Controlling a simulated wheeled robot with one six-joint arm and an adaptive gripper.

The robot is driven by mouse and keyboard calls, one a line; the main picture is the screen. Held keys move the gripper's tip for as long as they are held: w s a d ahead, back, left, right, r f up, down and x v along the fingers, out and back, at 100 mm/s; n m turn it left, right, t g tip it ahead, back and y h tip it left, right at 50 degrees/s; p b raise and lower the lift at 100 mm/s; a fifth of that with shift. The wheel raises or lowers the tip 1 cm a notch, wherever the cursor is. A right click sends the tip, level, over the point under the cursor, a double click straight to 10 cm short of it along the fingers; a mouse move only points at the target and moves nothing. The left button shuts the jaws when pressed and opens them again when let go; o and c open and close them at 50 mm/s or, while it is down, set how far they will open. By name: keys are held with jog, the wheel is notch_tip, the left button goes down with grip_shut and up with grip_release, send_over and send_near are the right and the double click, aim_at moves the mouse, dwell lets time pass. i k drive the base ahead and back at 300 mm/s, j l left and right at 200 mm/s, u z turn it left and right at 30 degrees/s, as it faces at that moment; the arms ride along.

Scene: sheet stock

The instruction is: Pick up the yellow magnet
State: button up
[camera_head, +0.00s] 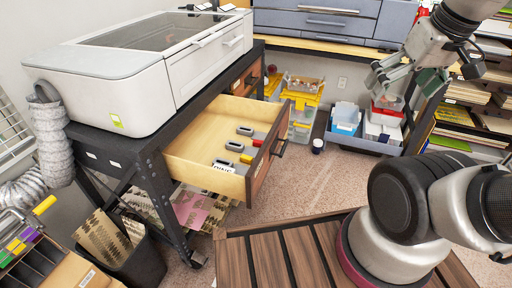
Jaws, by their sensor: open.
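A small yellow piece (246,158), which looks like the yellow magnet, lies in the open wooden drawer (190,146) under the white machine. It sits close to the drawer's front panel, at the end of a small dark-and-white item. A red piece (257,142) lies just behind it, and a few similar dark-and-white items lie around them. My gripper (398,84) is at the upper right, open and empty, well to the right of the drawer and apart from it.
The white machine (150,60) stands on a black-framed bench above the drawer. A slatted wooden top (290,255) is in front. Yellow-lidded bins (302,97) and a grey tray (365,140) stand behind. Carpet (310,180) between the drawer and the tray is clear.

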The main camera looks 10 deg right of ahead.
aim_at(247, 159)
jog(key=i+j+z, duration=0.1)
jog(key=j, duration=0.5)
jog(key=i+j, duration=0.15)
jog(key=j, duration=0.4)
jog(key=i+j+z, duration=0.15)
jog(key=j, duration=0.45)
